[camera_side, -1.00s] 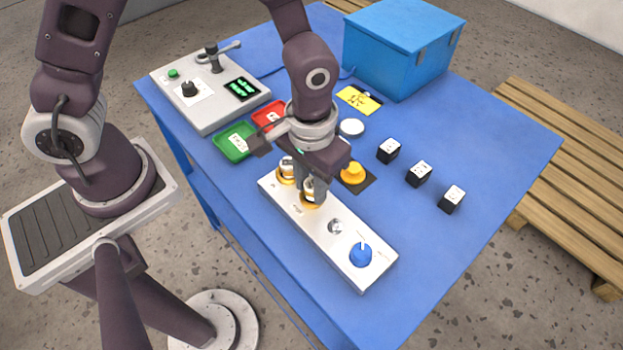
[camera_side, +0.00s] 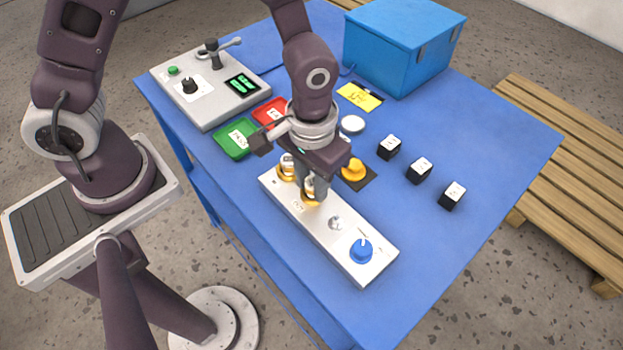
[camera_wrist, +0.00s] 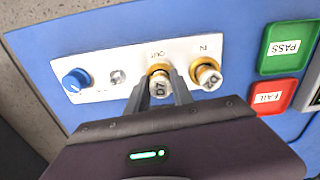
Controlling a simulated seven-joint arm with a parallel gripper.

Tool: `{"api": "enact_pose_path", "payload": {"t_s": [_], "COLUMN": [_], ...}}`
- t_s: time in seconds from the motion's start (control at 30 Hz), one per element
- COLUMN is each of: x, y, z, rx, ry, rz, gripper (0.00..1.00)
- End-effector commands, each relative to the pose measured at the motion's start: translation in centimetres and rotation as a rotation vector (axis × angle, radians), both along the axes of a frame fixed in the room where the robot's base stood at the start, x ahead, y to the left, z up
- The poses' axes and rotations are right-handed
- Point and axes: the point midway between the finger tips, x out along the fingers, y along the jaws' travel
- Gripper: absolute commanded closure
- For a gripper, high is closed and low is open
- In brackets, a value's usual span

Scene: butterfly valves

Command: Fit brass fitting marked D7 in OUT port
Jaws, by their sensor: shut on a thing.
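My gripper (camera_wrist: 161,92) is shut on the brass fitting marked D7 (camera_wrist: 160,86), at the OUT port (camera_wrist: 158,69) of the white panel. The D7 label faces the wrist camera between the fingers. In the side view my gripper (camera_side: 311,190) points down over the panel (camera_side: 318,225), and the fitting is mostly hidden by the fingers. Whether the fitting is fully seated in the port cannot be told. Another labelled brass fitting (camera_wrist: 208,76) stands at the IN port beside it.
The panel also has a small metal part (camera_side: 335,223) and a blue knob (camera_side: 361,249). A green PASS tray (camera_side: 236,139) and red FAIL tray (camera_side: 270,112) lie behind it. A yellow part (camera_side: 353,169) and several black blocks (camera_side: 420,171) stand to the right.

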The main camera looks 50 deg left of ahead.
Motion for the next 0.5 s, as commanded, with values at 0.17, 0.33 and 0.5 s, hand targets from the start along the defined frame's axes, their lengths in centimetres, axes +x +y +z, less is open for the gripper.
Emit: {"api": "enact_pose_path", "payload": {"t_s": [0.17,0.33,0.5], "x": [-0.23,-0.25,-0.25], "y": [0.14,0.15,0.20], "z": [-0.86,-0.87,-0.88], "rx": [0.004,0.004,0.005], "ry": [0.007,0.007,0.007], "rz": [0.000,0.000,-0.001], "gripper": [1.00,1.00,0.50]}}
